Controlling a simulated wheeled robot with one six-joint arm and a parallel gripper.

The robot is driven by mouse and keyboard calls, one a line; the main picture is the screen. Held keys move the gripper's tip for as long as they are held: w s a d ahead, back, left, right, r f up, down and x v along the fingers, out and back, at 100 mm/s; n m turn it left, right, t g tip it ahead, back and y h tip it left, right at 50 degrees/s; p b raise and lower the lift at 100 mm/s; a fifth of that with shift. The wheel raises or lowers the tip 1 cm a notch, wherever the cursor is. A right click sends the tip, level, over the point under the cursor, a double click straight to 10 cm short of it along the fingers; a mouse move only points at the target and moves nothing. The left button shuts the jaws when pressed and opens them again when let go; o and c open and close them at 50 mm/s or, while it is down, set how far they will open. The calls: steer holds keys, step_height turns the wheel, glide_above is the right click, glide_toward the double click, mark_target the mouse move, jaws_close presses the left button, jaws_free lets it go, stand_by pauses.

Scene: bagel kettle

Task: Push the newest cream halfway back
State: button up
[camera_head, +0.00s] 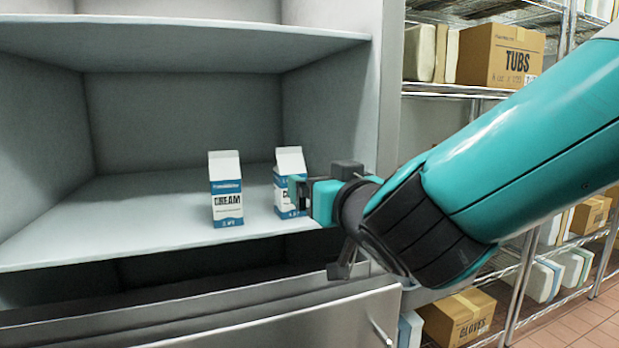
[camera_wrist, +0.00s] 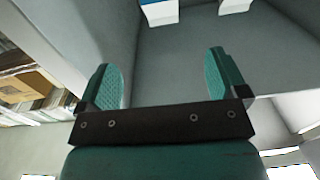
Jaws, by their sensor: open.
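Two white-and-blue cream cartons stand upright near the front of the refrigerator shelf (camera_head: 150,215). The left carton (camera_head: 226,192) is in full view. The right carton (camera_head: 289,163) is partly hidden behind my gripper (camera_head: 300,196). My gripper is at the shelf's front edge, at the right carton. In the wrist view my gripper (camera_wrist: 163,72) is open, with nothing between its fingers. One carton (camera_wrist: 159,12) shows past the fingers at the top edge, and another carton (camera_wrist: 235,5) to its right; both are cut off. I cannot read any dates, so which cream is newest is unclear.
The shelf behind the cartons is bare back to the rear wall. An upper shelf (camera_head: 180,36) hangs above, and the cabinet's right wall (camera_head: 345,95) is close to my gripper. Wire racks with boxes (camera_head: 500,55) stand at the right. A metal front (camera_head: 280,320) lies below.

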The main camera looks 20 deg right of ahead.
mark_target(291, 163)
steer(key=w+p, duration=1.5)
steer(key=shift+w+a+r+p, duration=0.2)
steer(key=shift+a+r+p, duration=0.1)
steer(key=shift+p, duration=0.1)
steer(key=shift+w+f+p, duration=0.3)
steer(key=shift+w+p, duration=0.15)
steer(key=shift+w, duration=0.4)
steer(key=c, duration=1.3)
steer(key=o, duration=1.3)
